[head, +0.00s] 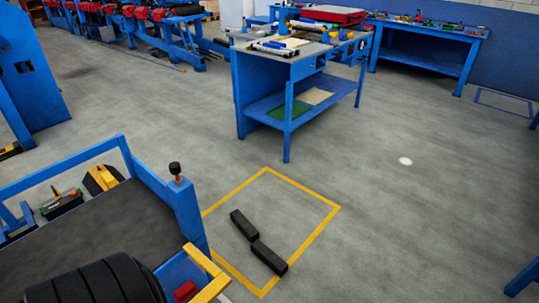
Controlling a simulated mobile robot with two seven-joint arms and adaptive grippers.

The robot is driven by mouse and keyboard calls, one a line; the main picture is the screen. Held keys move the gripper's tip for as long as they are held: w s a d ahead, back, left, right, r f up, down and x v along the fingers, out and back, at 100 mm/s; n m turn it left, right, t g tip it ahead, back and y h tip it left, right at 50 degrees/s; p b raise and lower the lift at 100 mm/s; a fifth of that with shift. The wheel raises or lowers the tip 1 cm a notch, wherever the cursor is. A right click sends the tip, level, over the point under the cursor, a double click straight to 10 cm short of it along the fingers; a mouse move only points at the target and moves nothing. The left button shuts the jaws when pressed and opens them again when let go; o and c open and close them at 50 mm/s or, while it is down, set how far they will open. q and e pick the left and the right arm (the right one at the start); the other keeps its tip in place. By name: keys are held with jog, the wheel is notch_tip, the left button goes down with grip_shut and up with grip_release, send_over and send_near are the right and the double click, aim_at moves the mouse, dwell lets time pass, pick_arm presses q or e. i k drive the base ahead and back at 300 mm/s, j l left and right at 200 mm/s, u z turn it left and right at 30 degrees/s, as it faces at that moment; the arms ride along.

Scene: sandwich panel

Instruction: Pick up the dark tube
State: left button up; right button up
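I cannot single out the dark tube with certainty. Several small rod-like items, some pale with dark ends, lie on the top of the blue workbench (306,67) at the upper middle, among them a pale one (268,46) near the front left. They are too small to tell apart. On the floor, two dark elongated bars (244,225) (269,257) lie almost end to end; they look square-edged rather than round. Neither of my grippers is in view.
A yellow outline (319,238) on the floor surrounds the bars. A blue-framed bench with a dark top (120,222) and a black ribbed shape (95,287) fills the lower left. Another blue bench (425,29) stands at the back right.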

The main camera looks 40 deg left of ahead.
aim_at(252, 235)
jog(key=i, duration=1.65)
jog(key=i+u, duration=0.95)
jog(key=i+l+u, duration=0.45)
jog(key=j, duration=0.1)
